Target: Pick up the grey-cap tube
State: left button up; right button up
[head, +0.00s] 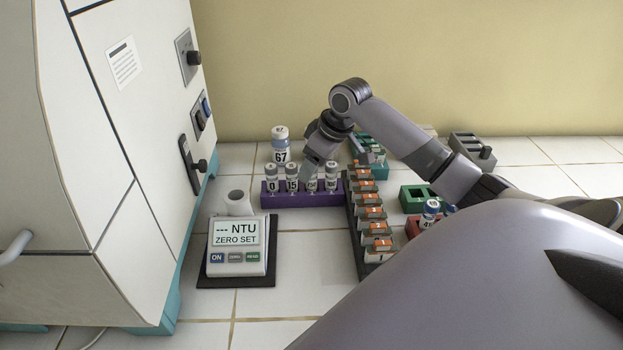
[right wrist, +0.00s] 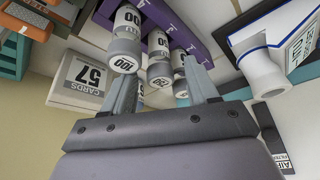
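Several grey-cap tubes stand in a purple rack (head: 300,200), with labels such as 0 (head: 271,184) and 15 (head: 292,184); the two at the right are partly hidden by my right gripper (head: 312,162). In the right wrist view, my right gripper (right wrist: 160,98) is open, its two fingers apart. A grey-cap tube (right wrist: 159,50) shows in the gap beyond the fingers, another (right wrist: 127,25) beside the left finger, and a third (right wrist: 180,88) near the right finger. I cannot tell whether a finger touches any tube. My left gripper is not in view.
A card box (right wrist: 82,80) is nearby.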

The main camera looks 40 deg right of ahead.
grip_shut()
jog(key=shift+r, duration=0.15)
